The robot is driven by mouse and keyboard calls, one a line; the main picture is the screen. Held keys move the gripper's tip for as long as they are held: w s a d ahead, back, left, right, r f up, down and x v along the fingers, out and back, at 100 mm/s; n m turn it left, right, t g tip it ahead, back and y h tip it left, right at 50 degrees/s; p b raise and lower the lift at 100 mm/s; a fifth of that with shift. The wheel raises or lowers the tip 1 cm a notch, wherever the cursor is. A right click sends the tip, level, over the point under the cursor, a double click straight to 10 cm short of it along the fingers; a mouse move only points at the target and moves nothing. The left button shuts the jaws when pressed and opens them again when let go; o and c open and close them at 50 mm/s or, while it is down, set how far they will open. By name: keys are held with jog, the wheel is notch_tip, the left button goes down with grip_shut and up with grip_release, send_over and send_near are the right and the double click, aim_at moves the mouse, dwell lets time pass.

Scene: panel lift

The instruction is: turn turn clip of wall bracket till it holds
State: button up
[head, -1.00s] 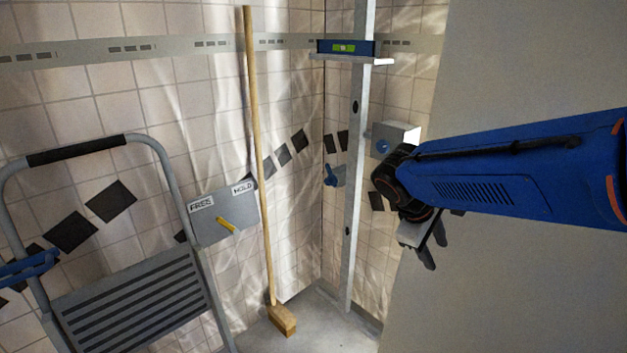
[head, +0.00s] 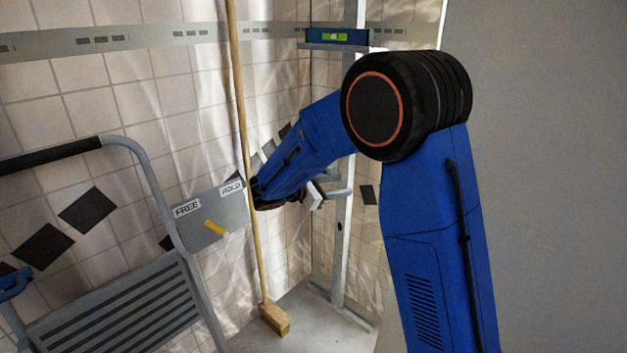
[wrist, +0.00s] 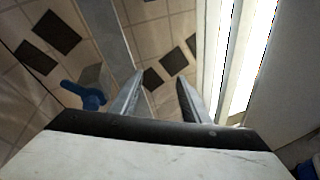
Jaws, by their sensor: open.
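A blue turn clip (wrist: 85,97) on a small grey bracket (wrist: 96,75) shows at the left of the wrist view. In the head view my arm hides it. A grey wall plate (head: 230,205) marked FREE on the left and HOLD on the right carries a yellow lever (head: 214,228), slanting down to the right. My gripper (wrist: 160,78) is open, with nothing between its fingers. The blue clip lies left of the left finger, apart from it. In the head view my gripper (head: 315,194) is partly hidden at the upright metal post (head: 346,215); contact cannot be told.
A broom (head: 245,150) leans between the plate and my gripper. A stepladder (head: 120,290) stands at the left. A blue spirit level (head: 337,36) rests high at the post. A plain wall panel (head: 550,150) fills the right.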

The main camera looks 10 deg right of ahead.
jog(key=w+a+f+n+t, duration=0.4)
jog(key=w+a+f+n, duration=0.1)
jog(key=w+a, duration=0.45)
jog(key=x, duration=0.6)
jog(key=shift+w+r+h, duration=0.3)
jog(key=shift+r+h, duration=0.1)
jog(key=shift+r, duration=0.05)
jog(key=shift+d, duration=0.1)
jog(key=c, duration=1.1)
